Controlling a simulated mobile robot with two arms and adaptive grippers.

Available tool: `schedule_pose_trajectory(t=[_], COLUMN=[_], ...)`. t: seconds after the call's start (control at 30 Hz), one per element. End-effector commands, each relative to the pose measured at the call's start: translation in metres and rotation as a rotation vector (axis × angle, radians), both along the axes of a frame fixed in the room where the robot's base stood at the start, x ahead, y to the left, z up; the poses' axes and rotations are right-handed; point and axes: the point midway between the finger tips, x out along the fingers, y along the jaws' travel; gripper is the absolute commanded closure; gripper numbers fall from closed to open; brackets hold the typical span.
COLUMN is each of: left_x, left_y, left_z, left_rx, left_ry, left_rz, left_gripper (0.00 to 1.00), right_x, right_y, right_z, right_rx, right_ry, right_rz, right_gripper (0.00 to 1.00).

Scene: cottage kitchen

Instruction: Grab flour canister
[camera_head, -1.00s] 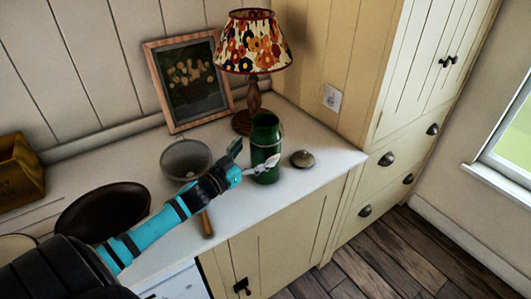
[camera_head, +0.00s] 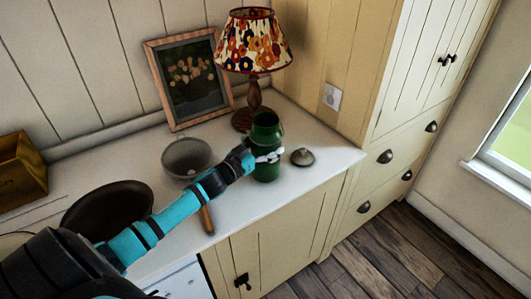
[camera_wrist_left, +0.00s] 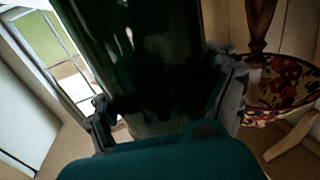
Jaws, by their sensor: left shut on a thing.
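The flour canister is most likely the dark green can (camera_head: 266,134), which stands upright on the white counter with a thin wire handle. My left gripper (camera_head: 266,156) is shut on it, with its fingers against the can's side. In the left wrist view the green can (camera_wrist_left: 150,60) fills the middle, with the left gripper's fingers (camera_wrist_left: 168,112) on either side of it. A metal lid with a knob (camera_head: 302,157) lies on the counter to the right of the can. My right gripper is not in view.
A floral lamp (camera_head: 253,45) stands behind the can, and a framed picture (camera_head: 188,78) leans on the wall. A sieve (camera_head: 187,157) and a dark round pan (camera_head: 105,208) lie to the left. A tall cabinet (camera_head: 415,75) stands at the right.

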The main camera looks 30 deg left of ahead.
Motion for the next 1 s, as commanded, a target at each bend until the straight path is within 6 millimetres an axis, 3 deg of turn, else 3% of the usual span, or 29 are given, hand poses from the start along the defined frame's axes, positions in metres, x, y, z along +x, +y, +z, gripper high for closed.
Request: schedule_pose_trajectory(t=[0.03, 0.2, 0.57, 0.97, 1.0], left_x=[0.000, 0.000, 0.000, 0.000, -0.007], left_y=[-0.001, -0.001, 0.000, -0.001, -0.003], left_z=[0.000, -0.001, 0.004, 0.040, 0.036], left_rx=[0.000, 0.000, 0.000, 0.004, 0.000], left_ry=[0.001, 0.001, -0.005, -0.009, -0.003], left_rz=[-0.001, -0.001, -0.002, -0.004, -0.004], left_gripper=[0.54, 0.72, 0.72, 0.72, 0.72], right_x=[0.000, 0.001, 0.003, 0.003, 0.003], right_y=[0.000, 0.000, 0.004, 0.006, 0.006], right_z=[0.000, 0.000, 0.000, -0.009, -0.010], right_rx=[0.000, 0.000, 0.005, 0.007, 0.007], right_ry=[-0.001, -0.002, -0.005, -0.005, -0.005], right_rz=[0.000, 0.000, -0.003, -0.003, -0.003], right_gripper=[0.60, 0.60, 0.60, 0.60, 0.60])
